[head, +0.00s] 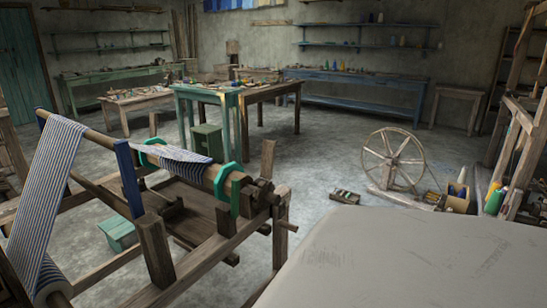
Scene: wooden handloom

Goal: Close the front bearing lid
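The wooden handloom (185,245) fills the left and lower left of the head view. Its beam (238,178) carries striped cloth (180,158) between green flanges (244,193). The beam's right end rests at a dark wooden bearing block (264,198) on the side frame. A short wooden piece (268,158) stands upright just behind that end; it looks like the bearing lid standing open, but its hinge is too small to make out. My gripper is not in view.
A smooth grey surface (400,260) fills the lower right, close to the loom. A spinning wheel (394,160) and a small crate (345,197) stand on the floor beyond. A green table (215,92) stands behind the loom. Floor between loom and wheel is mostly clear.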

